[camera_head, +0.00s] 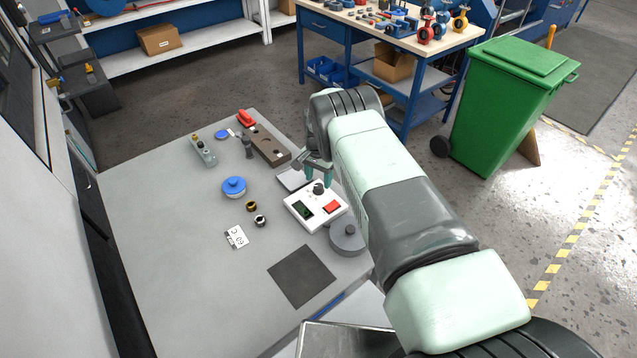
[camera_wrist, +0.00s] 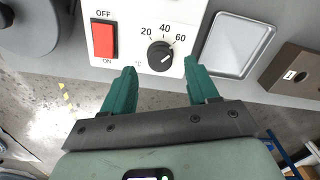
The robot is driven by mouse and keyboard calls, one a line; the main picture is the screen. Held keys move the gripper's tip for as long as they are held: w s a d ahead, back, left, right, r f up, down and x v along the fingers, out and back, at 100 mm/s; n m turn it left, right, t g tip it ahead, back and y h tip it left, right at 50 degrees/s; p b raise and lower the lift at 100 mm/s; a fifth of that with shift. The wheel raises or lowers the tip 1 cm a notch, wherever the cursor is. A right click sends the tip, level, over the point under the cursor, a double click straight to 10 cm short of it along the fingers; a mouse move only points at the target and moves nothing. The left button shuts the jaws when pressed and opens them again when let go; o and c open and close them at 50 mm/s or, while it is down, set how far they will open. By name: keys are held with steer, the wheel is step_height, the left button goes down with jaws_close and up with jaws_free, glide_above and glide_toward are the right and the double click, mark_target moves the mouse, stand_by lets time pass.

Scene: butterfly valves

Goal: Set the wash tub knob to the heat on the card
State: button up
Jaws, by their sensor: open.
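A white control box (camera_head: 297,212) stands on the grey bench; in the wrist view its white panel (camera_wrist: 135,35) shows too. Its black round knob (camera_wrist: 160,56) has 20, 40 and 60 printed around it; it also shows in the head view (camera_head: 318,188). A small white mark lies on the knob's lower right, but I cannot read its setting surely. A white card (camera_head: 236,237) with dark print lies left of the box; its number is too small to read. My gripper (camera_head: 317,172) is open beside the knob, its teal fingertips (camera_wrist: 160,68) apart and holding nothing.
A red OFF/ON switch (camera_wrist: 103,40) sits beside the knob. A grey round lidded pot (camera_head: 347,236) stands close to the box. A shallow metal tray (camera_wrist: 237,45) and a brown block (camera_head: 268,145) lie on its other side. A dark mat (camera_head: 302,275) lies in front.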

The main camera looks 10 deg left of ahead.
step_height(320, 180, up, 8)
steer(key=shift+f, duration=0.25)
step_height(320, 180, up, 10)
glide_above(319, 186)
steer(key=w+d, duration=0.1)
steer(key=d, duration=0.1)
steer(key=s+d+r+n+t, duration=0.1)
steer(key=s+d+r, duration=0.2)
steer(key=r, duration=0.7)
steer(key=s+d+r+n+t, duration=0.1)
steer(key=s+d+r, duration=0.15)
steer(key=r, duration=0.65)
steer(key=s+d+r+n+t, duration=0.1)
steer(key=s+d+r, duration=0.2)
steer(key=s+r, duration=0.35)
steer(key=s+d+r, duration=0.3)
steer(key=s+r, duration=0.2)
steer(key=r, duration=0.2)
steer(key=s+d+n+t, duration=0.1)
steer(key=s+d, duration=0.1)
steer(key=s, duration=1)
steer(key=s+d+r+n+t, duration=0.1)
steer(key=s+d, duration=0.2)
steer(key=s, duration=0.9)
steer(key=shift+d+t, duration=0.25)
steer(key=shift+t, duration=0.05)
steer(key=shift+r, duration=0.15)
